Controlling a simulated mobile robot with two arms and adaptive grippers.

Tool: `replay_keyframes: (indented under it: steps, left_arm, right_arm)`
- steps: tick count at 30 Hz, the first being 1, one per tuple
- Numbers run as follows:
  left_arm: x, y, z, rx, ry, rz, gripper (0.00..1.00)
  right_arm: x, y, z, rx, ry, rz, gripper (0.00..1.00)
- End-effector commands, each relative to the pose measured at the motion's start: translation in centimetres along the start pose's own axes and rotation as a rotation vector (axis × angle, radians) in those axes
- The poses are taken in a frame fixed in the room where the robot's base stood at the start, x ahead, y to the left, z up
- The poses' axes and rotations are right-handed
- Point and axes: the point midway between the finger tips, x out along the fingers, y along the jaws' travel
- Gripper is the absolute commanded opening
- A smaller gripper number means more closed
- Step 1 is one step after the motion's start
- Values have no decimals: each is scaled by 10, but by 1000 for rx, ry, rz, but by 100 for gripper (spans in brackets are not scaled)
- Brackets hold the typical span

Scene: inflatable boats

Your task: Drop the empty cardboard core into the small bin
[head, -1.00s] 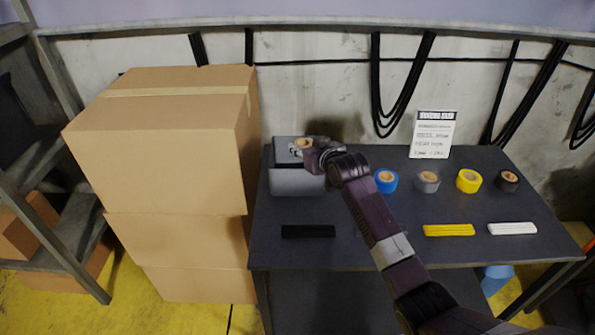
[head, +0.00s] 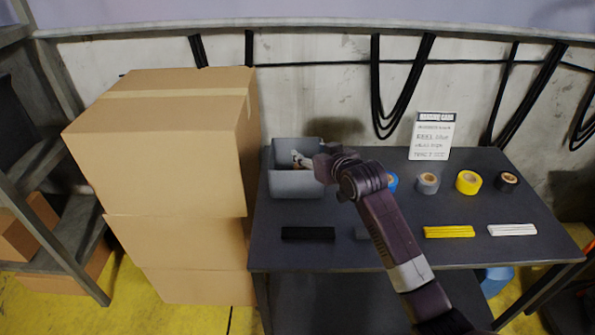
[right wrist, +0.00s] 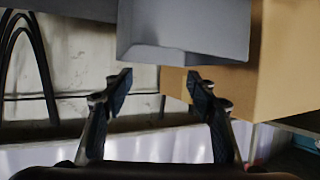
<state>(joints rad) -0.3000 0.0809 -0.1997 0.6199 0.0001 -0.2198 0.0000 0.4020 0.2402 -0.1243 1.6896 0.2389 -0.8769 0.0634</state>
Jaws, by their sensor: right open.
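The small grey bin (head: 297,184) stands at the left end of the dark table. It also shows in the right wrist view, at the top (right wrist: 185,35). My right gripper (head: 299,158) is at the bin's opening in the head view. In the right wrist view its two fingers (right wrist: 160,85) are spread apart with nothing between them. I cannot make out the cardboard core in either view now; the inside of the bin is partly hidden by the gripper and the front wall. My left gripper is not in view.
Blue (head: 392,182), grey (head: 428,183), yellow (head: 468,182) and black (head: 507,181) tape rolls stand right of my arm. Black (head: 308,233), yellow (head: 449,231) and white (head: 512,229) bars lie along the front. A sign (head: 431,136) stands behind. Stacked cardboard boxes (head: 160,150) stand left.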

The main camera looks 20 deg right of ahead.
Motion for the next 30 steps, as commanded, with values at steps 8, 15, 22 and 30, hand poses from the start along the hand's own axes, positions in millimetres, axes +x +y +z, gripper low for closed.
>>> replay_keyframes:
  steps: [8, 15, 22, 30]
  left_arm:
    - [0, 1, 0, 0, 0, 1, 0]
    - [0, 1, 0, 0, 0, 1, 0]
    - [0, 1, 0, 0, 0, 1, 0]
    - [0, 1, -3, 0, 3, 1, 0]
  right_arm:
    - [-43, 1, 0, -1, 1, 1, 52]
    - [-58, 0, 0, 0, 0, 1, 52]
    - [-58, 0, 0, 0, 0, 0, 52]
    - [-58, 0, 0, 0, -1, 0, 52]
